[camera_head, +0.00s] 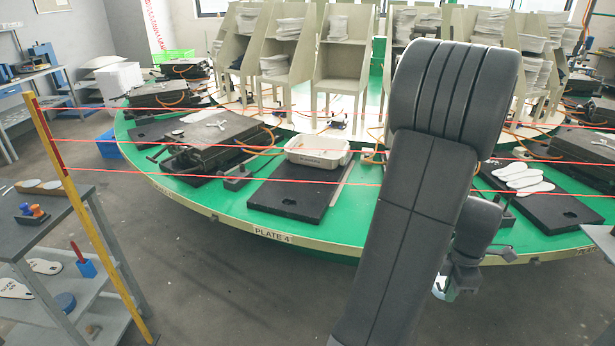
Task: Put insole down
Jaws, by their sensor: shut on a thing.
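My gripper (447,287) hangs low at centre right, beyond the table's front edge, mostly hidden behind my dark arm. It is shut on a thin pale thing, likely an insole, of which only a sliver shows below the wrist. Several white insoles (524,178) lie on a black board (545,208) at the right of the green round table (190,190). A bare black board (300,193) lies at the table's front, by the label "PLATE 4". A white bin (318,152) stands just behind it.
A yellow post (82,210) at left carries red lines across the view in front of the table. Beige racks (343,65) stand at the table's middle. Floor between is clear.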

